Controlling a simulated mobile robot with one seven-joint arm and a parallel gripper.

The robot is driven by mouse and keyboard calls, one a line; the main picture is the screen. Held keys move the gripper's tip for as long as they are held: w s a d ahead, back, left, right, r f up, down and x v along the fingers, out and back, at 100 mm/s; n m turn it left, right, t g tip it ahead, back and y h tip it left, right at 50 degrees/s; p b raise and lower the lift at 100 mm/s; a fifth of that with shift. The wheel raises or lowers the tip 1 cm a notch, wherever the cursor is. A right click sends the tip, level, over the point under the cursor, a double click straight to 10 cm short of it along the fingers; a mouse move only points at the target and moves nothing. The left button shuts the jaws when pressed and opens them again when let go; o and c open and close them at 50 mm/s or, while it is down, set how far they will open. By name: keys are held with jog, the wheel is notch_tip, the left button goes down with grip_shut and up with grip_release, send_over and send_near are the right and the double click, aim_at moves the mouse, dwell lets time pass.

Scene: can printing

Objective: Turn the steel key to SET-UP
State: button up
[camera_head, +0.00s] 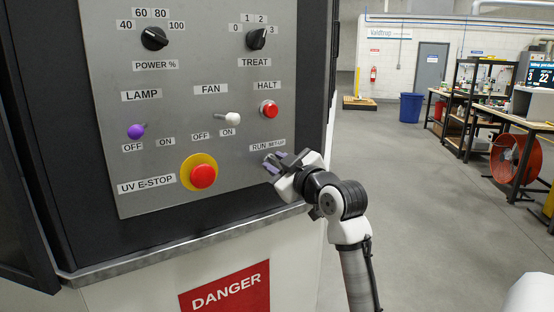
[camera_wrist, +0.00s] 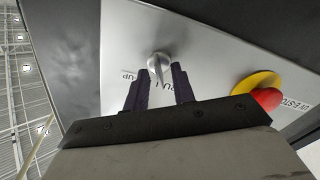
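The steel key (camera_wrist: 158,66) sticks out of the grey control panel (camera_head: 215,80) in the wrist view, which shows the panel upside down. My gripper (camera_wrist: 161,74) is open, with one dark finger on each side of the key's end. Gaps show between the fingers and the key, so I see no grip on it. In the head view my gripper (camera_head: 276,162) is at the panel's lower right, just below the RUN and SET-UP label (camera_head: 268,145), and hides most or all of the key. Which label the key points to I cannot tell.
The red HALT button (camera_head: 268,109) is above my gripper. The white FAN switch (camera_head: 230,118) and the yellow-ringed E-STOP (camera_head: 203,176) are to its left. A metal ledge (camera_head: 190,240) runs below the panel. Open floor lies to the right.

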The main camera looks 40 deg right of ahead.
jog(key=shift+w, duration=0.1)
grip_shut()
jog(key=shift+m, duration=0.4)
jog(key=m+p, duration=0.1)
jog(key=m, duration=0.4)
jog(key=shift+m+p, duration=0.3)
jog(key=shift+p, duration=0.05)
jog(key=m, duration=0.1)
jog(key=m+p, duration=0.1)
jog(key=m, duration=0.1)
jog(key=m+p, duration=0.1)
jog(key=m, duration=0.1)
jog(key=shift+d, duration=0.25)
jog(key=shift+m, duration=0.4)
jog(key=shift+c, duration=2.2)
grip_release()
jog(key=o, duration=0.4)
jog(key=shift+o, duration=0.2)
